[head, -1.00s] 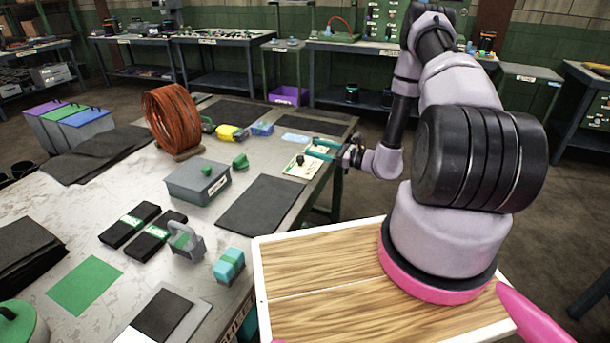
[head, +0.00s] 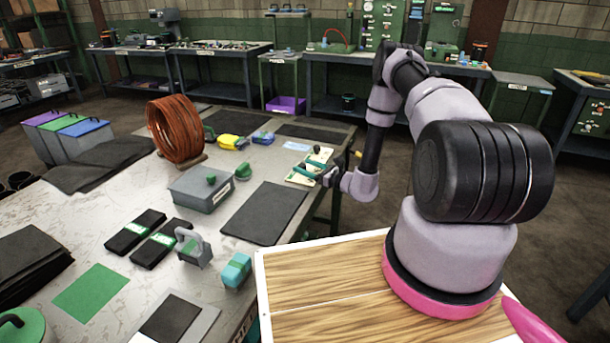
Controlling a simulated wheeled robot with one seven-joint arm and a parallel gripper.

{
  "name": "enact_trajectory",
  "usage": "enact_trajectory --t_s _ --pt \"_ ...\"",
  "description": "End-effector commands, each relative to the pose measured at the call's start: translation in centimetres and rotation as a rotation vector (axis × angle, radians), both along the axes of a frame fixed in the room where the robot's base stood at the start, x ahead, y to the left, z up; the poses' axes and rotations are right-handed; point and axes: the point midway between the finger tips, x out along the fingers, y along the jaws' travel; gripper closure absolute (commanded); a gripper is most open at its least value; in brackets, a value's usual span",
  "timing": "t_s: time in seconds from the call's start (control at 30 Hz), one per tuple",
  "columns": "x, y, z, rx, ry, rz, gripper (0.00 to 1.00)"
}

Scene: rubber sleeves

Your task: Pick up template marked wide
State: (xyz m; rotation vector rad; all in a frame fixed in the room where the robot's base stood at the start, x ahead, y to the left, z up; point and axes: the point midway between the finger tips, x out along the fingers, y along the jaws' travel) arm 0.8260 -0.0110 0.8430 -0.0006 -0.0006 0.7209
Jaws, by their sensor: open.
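Two small cream plates lie near the right edge of the long table, close together. The farther plate (head: 322,154) has a dark knob on top. The nearer plate (head: 299,179) is partly hidden behind my gripper. Any marking on them is too small to read, so I cannot tell which is marked wide.
A grey lidded box (head: 200,190) and a black mat (head: 266,212) lie left and in front of the plates. A copper coil (head: 176,130) stands farther left. A green knobbed piece (head: 243,172) is beside the box. Floor is open right of the table.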

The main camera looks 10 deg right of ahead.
Motion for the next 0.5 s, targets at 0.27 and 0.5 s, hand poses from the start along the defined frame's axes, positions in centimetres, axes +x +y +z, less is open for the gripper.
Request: enact_trajectory --t_s 0.27,0.5 --pt "1.41 1.14 -0.02 0.001 0.001 -0.002 0.27" --pt "1.38 1.13 -0.01 0.001 0.001 -0.001 0.69"
